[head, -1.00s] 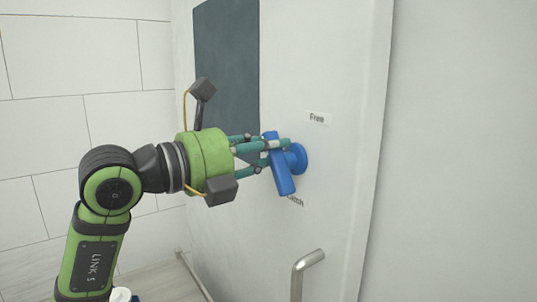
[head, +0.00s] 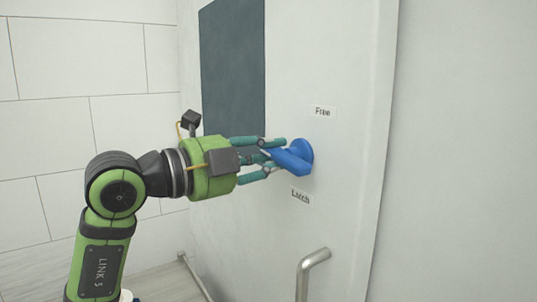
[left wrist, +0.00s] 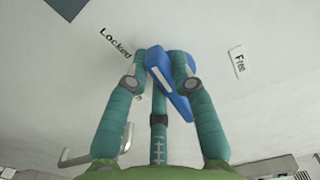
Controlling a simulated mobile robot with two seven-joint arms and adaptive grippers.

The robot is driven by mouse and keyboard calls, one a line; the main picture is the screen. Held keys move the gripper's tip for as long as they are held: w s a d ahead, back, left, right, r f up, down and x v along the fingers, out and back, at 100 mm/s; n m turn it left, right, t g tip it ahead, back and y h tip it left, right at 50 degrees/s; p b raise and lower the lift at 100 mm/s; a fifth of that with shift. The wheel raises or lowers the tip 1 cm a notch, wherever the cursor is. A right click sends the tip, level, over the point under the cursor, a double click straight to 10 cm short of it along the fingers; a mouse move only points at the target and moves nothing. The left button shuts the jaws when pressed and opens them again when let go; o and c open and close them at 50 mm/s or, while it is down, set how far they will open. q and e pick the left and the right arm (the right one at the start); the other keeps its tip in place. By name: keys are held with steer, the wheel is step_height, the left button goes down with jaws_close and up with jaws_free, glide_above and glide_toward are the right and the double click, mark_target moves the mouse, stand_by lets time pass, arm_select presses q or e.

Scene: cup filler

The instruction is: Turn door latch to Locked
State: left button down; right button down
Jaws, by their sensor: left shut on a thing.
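The blue door latch (head: 297,158) is mounted on the white door (head: 335,215). Its handle lies roughly level in the head view, slanting toward my left gripper (head: 281,156). That gripper is shut on the handle, with fingers on either side. In the left wrist view, the latch (left wrist: 168,78) sits between the teal fingers (left wrist: 162,68), with its handle slanted. The word Locked (left wrist: 115,43) shows left of it and the Free label (left wrist: 239,61) right of it. In the head view, the Free label (head: 323,112) is above the latch. My right gripper is out of view.
A metal door handle (head: 311,262) sticks out below the latch. A dark panel (head: 232,70) is set in the door to the left. White tiled wall (head: 85,50) stands at the left.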

arm_select(q)
steer(key=shift+f+n, duration=0.15)
steer(key=shift+n, duration=0.65)
steer(key=c, duration=1.3)
jaws_free()
steer(key=shift+o, duration=1.3)
steer(key=shift+d, duration=0.15)
steer(key=v, duration=1.2)
